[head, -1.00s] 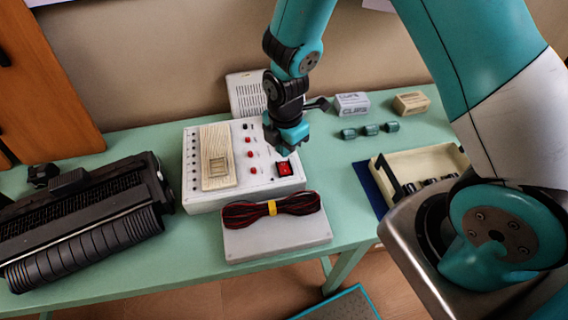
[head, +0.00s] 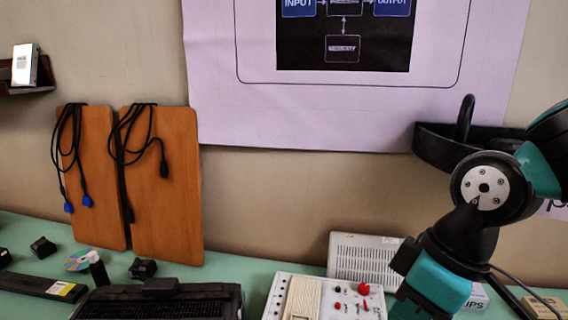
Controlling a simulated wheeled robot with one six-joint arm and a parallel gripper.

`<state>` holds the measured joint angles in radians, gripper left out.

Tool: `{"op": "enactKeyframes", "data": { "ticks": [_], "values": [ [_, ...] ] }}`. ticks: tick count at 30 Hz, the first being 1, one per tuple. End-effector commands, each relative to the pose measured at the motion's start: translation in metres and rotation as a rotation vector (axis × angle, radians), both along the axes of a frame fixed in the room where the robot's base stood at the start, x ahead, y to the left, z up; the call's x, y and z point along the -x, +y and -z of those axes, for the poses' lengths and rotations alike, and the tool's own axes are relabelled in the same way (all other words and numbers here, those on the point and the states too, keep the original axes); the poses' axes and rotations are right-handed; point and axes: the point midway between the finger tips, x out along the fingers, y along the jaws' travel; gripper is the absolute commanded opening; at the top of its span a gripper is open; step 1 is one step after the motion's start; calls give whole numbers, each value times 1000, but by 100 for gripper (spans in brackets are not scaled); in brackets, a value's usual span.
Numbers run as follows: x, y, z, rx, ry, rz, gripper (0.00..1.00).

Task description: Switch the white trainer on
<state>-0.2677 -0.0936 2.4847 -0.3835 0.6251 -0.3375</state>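The white trainer (head: 275,300) sits on the green table at the bottom of the head view, and its lower part is cut off by the frame edge. A beige breadboard (head: 301,299) and small red and black controls show on its top. A larger red knob (head: 363,289) stands near its right side. The trainer's red rocker switch is not visible now. My gripper (head: 412,308) is at the trainer's right side in the picture, pointing down. Its tips are cut off or hidden, so I cannot tell whether it touches anything.
A white vented box (head: 362,256) stands behind the trainer. A black printer-like machine (head: 160,303) is to its left. Wooden boards with hanging cables (head: 165,195) lean on the wall. A black wall holder (head: 440,150) is near my arm. A small box (head: 541,307) lies at right.

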Motion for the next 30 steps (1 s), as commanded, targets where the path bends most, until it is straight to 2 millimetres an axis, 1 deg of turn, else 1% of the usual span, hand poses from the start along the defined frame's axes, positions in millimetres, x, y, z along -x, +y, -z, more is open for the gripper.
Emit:
{"op": "enactKeyframes", "data": {
  "ticks": [1,3,6,9,30],
  "values": [
    [14,0,-9,-15,11,51,0],
    [29,0,-19,-29,37,118,0],
    [45,0,-26,-40,63,182,0],
    [52,-1,-29,-43,77,212,0],
    [53,-1,-30,-44,80,219,0]
  ]
}}
